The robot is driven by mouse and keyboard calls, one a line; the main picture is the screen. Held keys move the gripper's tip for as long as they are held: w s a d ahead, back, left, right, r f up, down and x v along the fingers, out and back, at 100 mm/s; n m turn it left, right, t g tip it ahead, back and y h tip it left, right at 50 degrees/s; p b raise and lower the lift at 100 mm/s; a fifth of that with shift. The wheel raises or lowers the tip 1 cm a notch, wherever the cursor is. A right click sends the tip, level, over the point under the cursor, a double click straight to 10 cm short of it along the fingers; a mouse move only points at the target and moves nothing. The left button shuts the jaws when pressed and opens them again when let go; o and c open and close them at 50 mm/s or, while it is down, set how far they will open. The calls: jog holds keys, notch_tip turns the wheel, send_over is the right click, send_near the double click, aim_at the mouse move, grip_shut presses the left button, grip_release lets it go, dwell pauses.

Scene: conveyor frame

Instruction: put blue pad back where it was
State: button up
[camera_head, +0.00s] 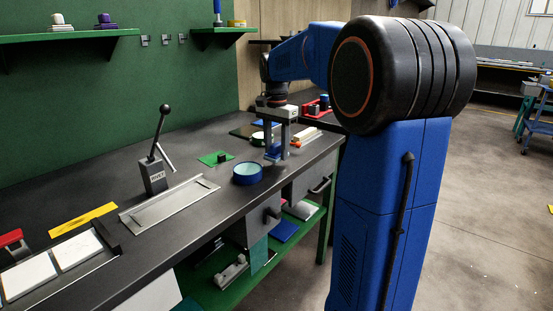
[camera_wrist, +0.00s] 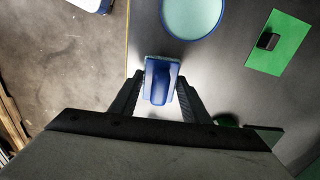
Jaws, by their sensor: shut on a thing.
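The blue pad (camera_wrist: 162,80) is between my gripper's two dark fingers in the wrist view, with a paler rim at its far end. My gripper (camera_wrist: 160,92) is shut on it. In the head view my gripper (camera_head: 277,154) points down over the right part of the dark bench, near its front edge. The blue of the pad (camera_head: 272,151) shows between the fingers there, partly hidden by them. I cannot tell whether the pad touches the bench top.
A round blue dish with a pale green inside (camera_head: 248,173) stands just left of my gripper. A green mat (camera_head: 212,159) with a black block lies beyond it. A lever press (camera_head: 154,174) and metal tray (camera_head: 170,203) stand further left. Red bin (camera_head: 318,108) is behind.

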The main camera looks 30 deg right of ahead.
aim_at(276, 157)
jog(key=shift+f, duration=1.65)
jog(key=o, duration=1)
jog(key=shift+f, duration=0.15)
notch_tip(276, 157, up, 12)
jog(key=shift+r, duration=0.15)
jog(key=s+a+f+n+t, duration=0.1)
jog(key=s+a+f+n, duration=0.3)
jog(key=s, duration=0.6)
jog(key=s+a+f+n+t, duration=0.2)
jog(key=s+a+f+n, duration=0.3)
jog(key=s+f, duration=0.4)
jog(key=s+a+f+n+t, duration=0.1)
jog(key=s+a+f+n, duration=0.4)
jog(key=s, duration=0.6)
jog(key=shift+s+a+f+t, duration=0.1)
jog(key=shift+a+f+t, duration=0.3)
jog(key=shift+a+f, duration=0.45)
